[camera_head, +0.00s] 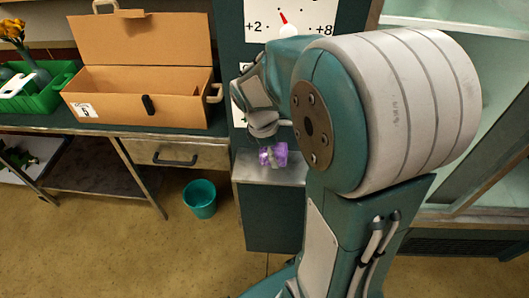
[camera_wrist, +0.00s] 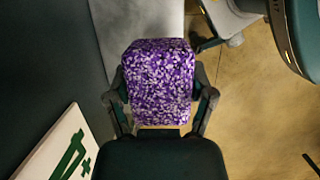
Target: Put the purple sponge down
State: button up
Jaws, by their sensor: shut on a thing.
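The purple sponge (camera_head: 273,155) is a speckled purple and white block. In the wrist view the sponge (camera_wrist: 158,82) sits between the two fingers of my gripper (camera_wrist: 160,100), which are shut on its left and right sides. In the head view my gripper (camera_head: 270,150) is at the end of my arm, in front of the grey top (camera_head: 262,176) of a dark green cabinet. The sponge appears over or near that top. I cannot tell whether it touches it. My arm hides the right part of the cabinet.
An open cardboard box (camera_head: 135,108) and a green crate (camera_head: 40,98) stand on the counter at left. A teal bin (camera_head: 200,198) stands on the floor below. A white dial board (camera_head: 290,18) is behind my arm. Glass shelving (camera_head: 490,130) is at right.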

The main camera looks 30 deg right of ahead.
jog(key=w+f, duration=0.2)
jog(key=shift+w+d+f, duration=0.15)
jog(key=shift+d+f, duration=0.2)
jog(key=shift+f, duration=0.05)
jog(key=shift+a+f, duration=0.2)
jog(key=shift+f, duration=1.25)
jog(key=shift+f, duration=0.1)
jog(key=o, duration=1)
jog(key=shift+d, duration=0.1)
jog(key=shift+c, duration=0.2)
